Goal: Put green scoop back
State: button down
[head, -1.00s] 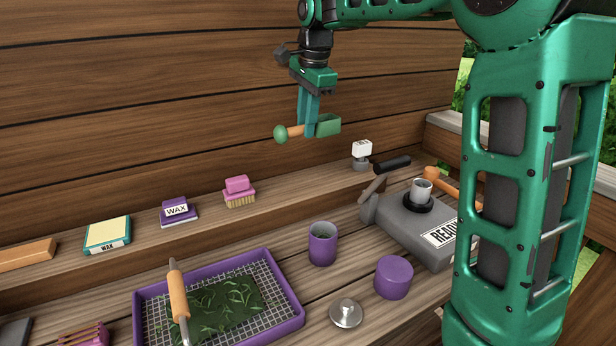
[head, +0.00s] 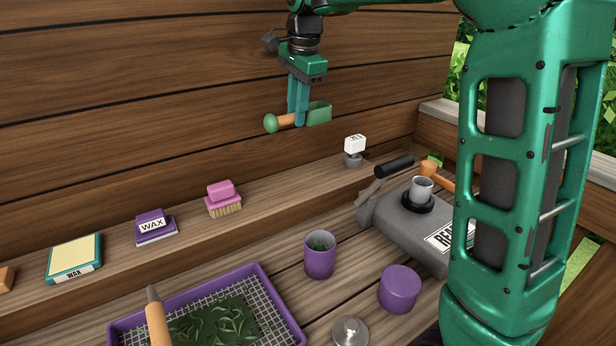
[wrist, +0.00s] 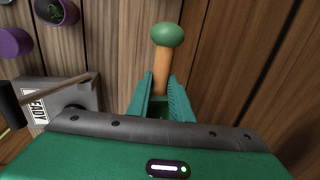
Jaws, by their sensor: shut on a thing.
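The green scoop (head: 319,113) has a green open box-shaped head, an orange-brown handle and a rounded green knob at the handle's end. My gripper (head: 297,120) is shut on it and holds it in the air, well above the back shelf and in front of the plank wall. The handle lies about level, with the knob to the left and the head to the right in the head view. In the wrist view the scoop's handle (wrist: 162,72) sticks out past the fingers, and the head is mostly hidden behind my gripper (wrist: 160,98).
A back shelf (head: 290,182) carries a pink brush (head: 222,199), wax boxes (head: 153,228) and a small white-topped item (head: 354,150).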

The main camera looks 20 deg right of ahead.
notch_tip(320, 180, down, 17)
dwell(0.6)
jog(key=c, duration=1.6)
grip_release()
jog(key=shift+f, duration=0.1)
